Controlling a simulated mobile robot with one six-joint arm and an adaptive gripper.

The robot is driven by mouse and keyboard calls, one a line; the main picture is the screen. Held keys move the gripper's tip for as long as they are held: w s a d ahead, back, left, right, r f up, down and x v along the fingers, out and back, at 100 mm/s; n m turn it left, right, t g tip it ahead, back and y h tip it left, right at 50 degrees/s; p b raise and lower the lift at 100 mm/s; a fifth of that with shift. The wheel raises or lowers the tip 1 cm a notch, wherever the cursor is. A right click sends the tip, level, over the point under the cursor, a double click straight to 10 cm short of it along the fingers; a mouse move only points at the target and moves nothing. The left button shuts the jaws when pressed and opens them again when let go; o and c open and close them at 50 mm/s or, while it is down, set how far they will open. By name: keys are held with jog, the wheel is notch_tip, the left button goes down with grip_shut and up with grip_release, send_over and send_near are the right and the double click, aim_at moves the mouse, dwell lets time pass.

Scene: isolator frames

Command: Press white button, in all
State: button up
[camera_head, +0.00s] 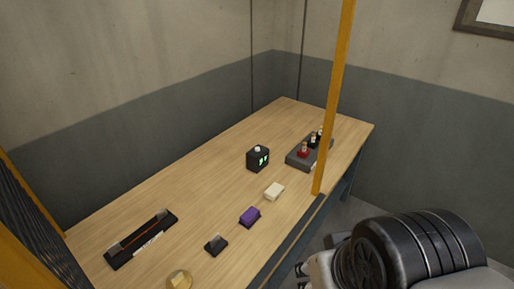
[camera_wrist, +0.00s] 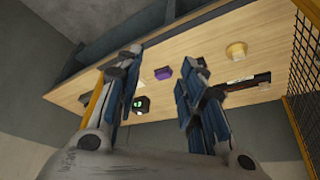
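A small black box (camera_head: 260,162) with green lit digits stands on the wooden table, and a white button (camera_head: 257,149) sits on its top. In the head view my arm is at the lower right, off the table's front edge, and the gripper is mostly hidden there.
On the table (camera_head: 205,177) are a cream block (camera_head: 274,191), a purple block (camera_head: 250,217), a small dark block (camera_head: 216,245), a yellow round piece (camera_head: 179,281), a long black tray (camera_head: 140,239) and a dark rack (camera_head: 298,158) with several pieces. A yellow post (camera_head: 335,90) rises at the front edge.

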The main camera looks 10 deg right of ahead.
jog(key=shift+w, duration=0.1)
grip_shut()
dwell(1.3)
